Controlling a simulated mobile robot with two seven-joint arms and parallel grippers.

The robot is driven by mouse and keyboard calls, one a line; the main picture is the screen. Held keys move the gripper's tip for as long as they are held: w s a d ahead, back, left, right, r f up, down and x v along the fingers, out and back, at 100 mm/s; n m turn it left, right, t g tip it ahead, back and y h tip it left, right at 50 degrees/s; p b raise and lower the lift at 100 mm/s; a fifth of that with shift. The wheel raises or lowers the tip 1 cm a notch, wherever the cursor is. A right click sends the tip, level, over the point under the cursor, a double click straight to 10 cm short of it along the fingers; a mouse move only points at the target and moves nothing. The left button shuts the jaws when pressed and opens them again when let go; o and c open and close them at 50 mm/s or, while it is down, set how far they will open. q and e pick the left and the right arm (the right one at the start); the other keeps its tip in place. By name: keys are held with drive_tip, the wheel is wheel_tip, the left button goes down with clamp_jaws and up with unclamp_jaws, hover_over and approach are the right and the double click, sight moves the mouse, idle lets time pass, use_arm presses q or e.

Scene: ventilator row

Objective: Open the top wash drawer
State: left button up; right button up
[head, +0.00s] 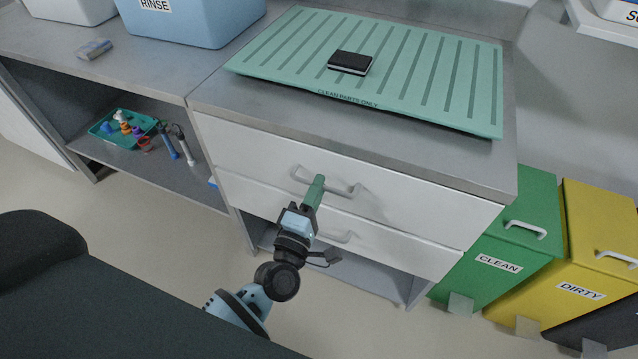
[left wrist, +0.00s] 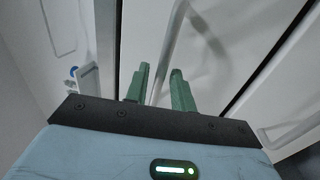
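The top wash drawer (head: 400,196) is a white front under the grey counter, and it looks shut. Its pale bar handle (head: 341,190) runs across the middle of the front. My left gripper (head: 317,183) is at this handle, left of its middle. In the left wrist view the two green fingers (left wrist: 160,85) stand apart, with the pale handle bar (left wrist: 168,50) running between them. Gaps show beside the bar, so the fingers look open around it, not clamped. The fingers hide part of the handle in the head view. My right gripper is not in view.
A second drawer (head: 400,238) with its own handle lies below. A green ribbed mat (head: 440,85) with a black-and-white block (head: 350,62) covers the counter. Green (head: 515,235) and yellow (head: 590,255) bins stand at right. A teal tray (head: 105,135) sits on the left shelf.

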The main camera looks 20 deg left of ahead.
use_arm(q)
drive_tip(key=shift+w+r, duration=0.15)
drive_tip(key=shift+w, duration=0.55)
clamp_jaws()
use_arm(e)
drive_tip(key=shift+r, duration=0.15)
use_arm(q)
drive_tip(key=shift+s, duration=0.1)
